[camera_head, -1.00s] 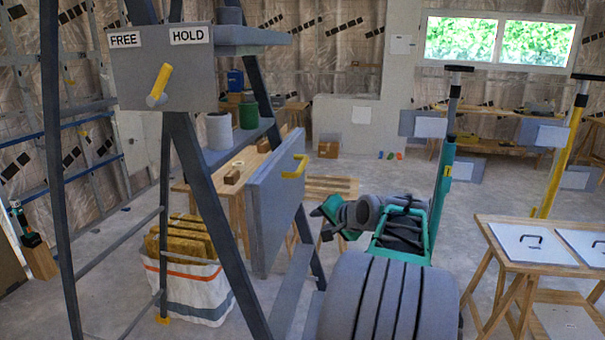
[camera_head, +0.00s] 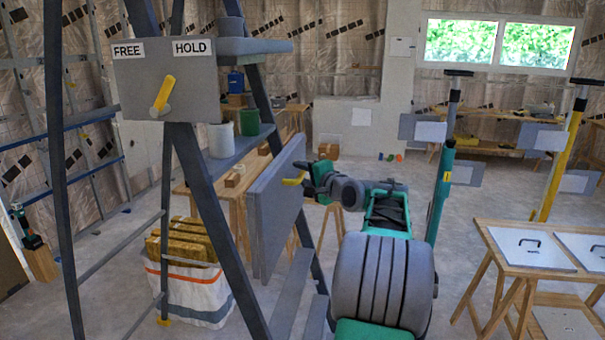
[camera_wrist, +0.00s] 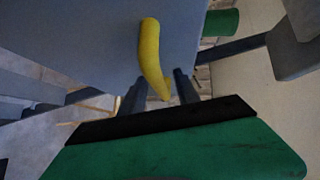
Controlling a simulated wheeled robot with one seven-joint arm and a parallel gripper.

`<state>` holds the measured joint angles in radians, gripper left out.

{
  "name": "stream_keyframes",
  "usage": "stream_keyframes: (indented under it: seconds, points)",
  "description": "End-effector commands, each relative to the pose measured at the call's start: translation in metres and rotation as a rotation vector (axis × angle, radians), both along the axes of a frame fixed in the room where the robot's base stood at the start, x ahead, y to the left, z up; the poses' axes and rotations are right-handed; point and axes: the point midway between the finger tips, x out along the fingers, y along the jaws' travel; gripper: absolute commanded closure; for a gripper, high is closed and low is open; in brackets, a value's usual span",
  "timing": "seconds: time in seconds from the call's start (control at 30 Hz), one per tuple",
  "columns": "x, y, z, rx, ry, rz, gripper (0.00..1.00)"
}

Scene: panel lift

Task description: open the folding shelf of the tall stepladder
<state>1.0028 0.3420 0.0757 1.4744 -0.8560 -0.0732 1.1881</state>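The tall stepladder (camera_head: 200,170) stands at the left. Its folding shelf (camera_head: 277,215) is a grey panel hanging steeply down on the ladder's right side, and it also shows in the wrist view (camera_wrist: 90,40). A yellow handle (camera_head: 294,181) sticks out from the panel. My gripper (camera_head: 308,180) is at this handle. In the wrist view the handle (camera_wrist: 151,55) reaches down between my two dark fingers (camera_wrist: 158,90), which stand apart with a gap beside it. A yellow lever (camera_head: 164,94) sits on a grey box marked FREE and HOLD, its tip leaning slightly toward HOLD.
Pots (camera_head: 249,121) stand on a ladder shelf behind the folding panel. A white bag (camera_head: 190,290) with yellow blocks sits under the ladder. A wooden table (camera_head: 535,250) with white panels is at right, and props (camera_head: 560,160) stand behind it. The floor between is clear.

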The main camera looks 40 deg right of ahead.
Motion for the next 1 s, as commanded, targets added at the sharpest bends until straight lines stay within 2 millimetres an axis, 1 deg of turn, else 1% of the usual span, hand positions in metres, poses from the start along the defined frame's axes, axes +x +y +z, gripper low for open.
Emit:
stream_keyframes:
  seconds: [0.03,0.07,0.4,0.5,1.0]
  points:
    - [-0.0001,0.0,-0.0003,0.0,0.0,0.0,0.63]
    - [-0.0002,0.0,-0.0003,0.0,0.0,0.0,0.65]
    - [-0.0004,0.0001,-0.0003,0.0,0.001,0.0,0.93]
    - [-0.0004,0.0001,-0.0003,0.0,0.001,0.0,1.0]
    - [-0.0004,0.0002,-0.0005,0.0,0.001,0.0,1.0]
